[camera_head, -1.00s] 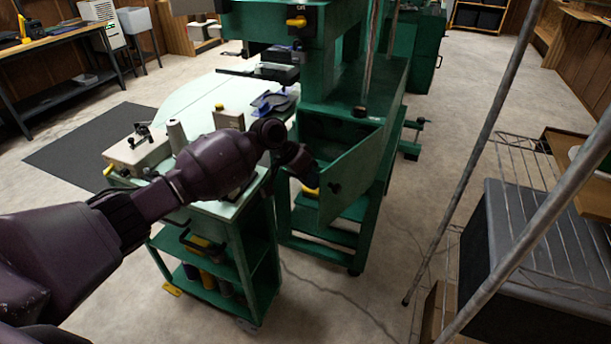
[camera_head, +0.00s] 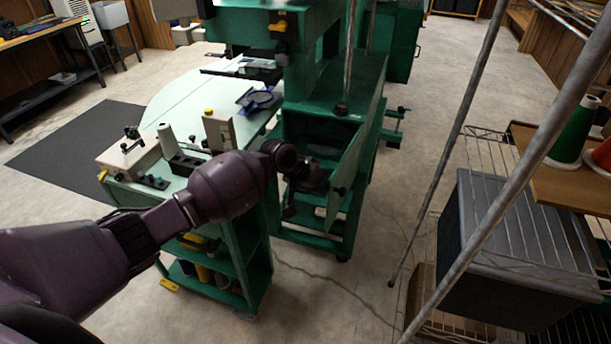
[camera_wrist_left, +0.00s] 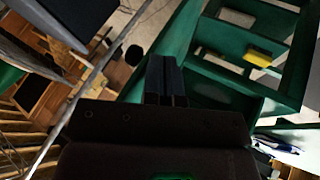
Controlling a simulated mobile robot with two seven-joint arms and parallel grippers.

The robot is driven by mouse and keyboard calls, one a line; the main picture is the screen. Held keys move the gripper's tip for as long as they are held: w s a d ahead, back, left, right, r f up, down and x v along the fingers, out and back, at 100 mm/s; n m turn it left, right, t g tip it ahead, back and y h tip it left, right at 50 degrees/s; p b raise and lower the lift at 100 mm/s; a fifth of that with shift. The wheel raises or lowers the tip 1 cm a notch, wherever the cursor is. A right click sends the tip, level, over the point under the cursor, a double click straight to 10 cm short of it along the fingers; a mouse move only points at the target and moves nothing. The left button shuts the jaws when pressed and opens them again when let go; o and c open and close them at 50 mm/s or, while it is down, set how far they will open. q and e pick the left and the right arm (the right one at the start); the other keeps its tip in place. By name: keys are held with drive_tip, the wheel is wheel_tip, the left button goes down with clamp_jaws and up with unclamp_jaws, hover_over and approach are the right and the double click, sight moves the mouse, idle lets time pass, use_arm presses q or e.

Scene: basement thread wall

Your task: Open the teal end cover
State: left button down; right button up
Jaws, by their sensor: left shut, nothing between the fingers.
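The teal end cover (camera_head: 346,178) is a hinged panel with a dark knob, on the end of the green machine's (camera_head: 330,108) lower body. It stands swung out, and the dark opening behind it shows. My left gripper (camera_head: 318,182) is between the opening and the cover, at the cover's inner side. I cannot tell whether it touches the panel. In the left wrist view its two dark fingers (camera_wrist_left: 165,80) are together with nothing between them. My right gripper is not in view.
A green cart (camera_head: 225,240) with tools on top stands left of the opening, under my left arm. A wire rack (camera_head: 480,165) holding a dark bin (camera_head: 510,240) stands on the right, behind slanted metal poles (camera_head: 455,165). Bare floor lies between the machine and rack.

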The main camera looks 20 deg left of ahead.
use_arm(q)
drive_tip(key=d+p, duration=0.2)
drive_tip(key=d, duration=0.6)
drive_tip(key=shift+s+d, duration=0.15)
drive_tip(key=shift+s, duration=0.2)
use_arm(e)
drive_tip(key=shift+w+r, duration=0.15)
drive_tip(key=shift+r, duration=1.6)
use_arm(q)
drive_tip(key=shift+p, duration=0.35)
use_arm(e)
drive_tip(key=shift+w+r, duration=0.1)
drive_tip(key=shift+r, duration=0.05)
